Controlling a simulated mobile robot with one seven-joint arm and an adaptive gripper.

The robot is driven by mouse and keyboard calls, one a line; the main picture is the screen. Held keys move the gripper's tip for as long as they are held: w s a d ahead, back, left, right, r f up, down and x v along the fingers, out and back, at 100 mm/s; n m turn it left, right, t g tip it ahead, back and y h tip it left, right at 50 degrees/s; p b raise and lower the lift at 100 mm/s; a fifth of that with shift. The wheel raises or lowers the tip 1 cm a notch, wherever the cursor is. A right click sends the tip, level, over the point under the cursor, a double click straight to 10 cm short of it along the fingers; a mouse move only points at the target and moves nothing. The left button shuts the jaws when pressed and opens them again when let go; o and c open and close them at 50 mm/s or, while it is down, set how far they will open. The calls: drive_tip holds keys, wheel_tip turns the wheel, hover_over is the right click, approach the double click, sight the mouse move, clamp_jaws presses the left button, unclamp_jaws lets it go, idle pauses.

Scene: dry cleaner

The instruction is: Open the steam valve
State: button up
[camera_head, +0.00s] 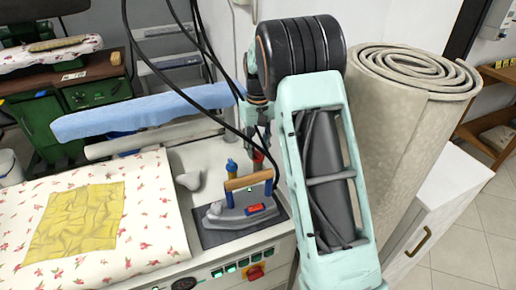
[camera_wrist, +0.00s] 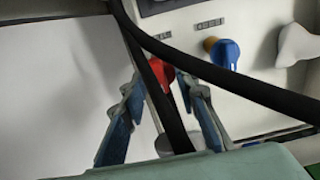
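A red valve knob (camera_wrist: 163,73) shows in the wrist view, ahead of and between the fingertips of my gripper (camera_wrist: 168,86). The fingers are apart, and I see nothing clamped between them; contact with the red knob cannot be told. A blue valve knob (camera_wrist: 226,53) with a brass-coloured end stands to its right. In the head view the blue knob (camera_head: 231,166) stands upright behind the iron, and a bit of the red knob (camera_head: 258,156) shows beside my arm. My gripper is mostly hidden there. Which knob is the steam valve is not readable.
Black hoses (camera_wrist: 225,80) cross the wrist view close to my fingers. A steam iron (camera_head: 246,207) rests on a dark pad in front of the knobs. A floral ironing board (camera_head: 150,225) with yellow cloth lies left. A rolled carpet (camera_head: 405,130) stands close right of my arm.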

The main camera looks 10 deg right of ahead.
drive_tip(key=shift+c, duration=0.3)
clamp_jaws()
drive_tip(key=shift+m, duration=0.4)
drive_tip(key=shift+r+m+p, duration=0.1)
drive_tip(key=shift+m+p, duration=0.5)
drive_tip(key=shift+m, duration=0.4)
drive_tip(key=m+p, duration=0.1)
drive_tip(key=m, duration=0.3)
drive_tip(key=shift+m, duration=0.3)
drive_tip(key=m+p, duration=0.1)
drive_tip(key=m, duration=0.4)
drive_tip(key=shift+p, duration=0.35)
drive_tip(key=m+p, duration=0.1)
drive_tip(key=m, duration=0.4)
drive_tip(key=shift+m, duration=0.4)
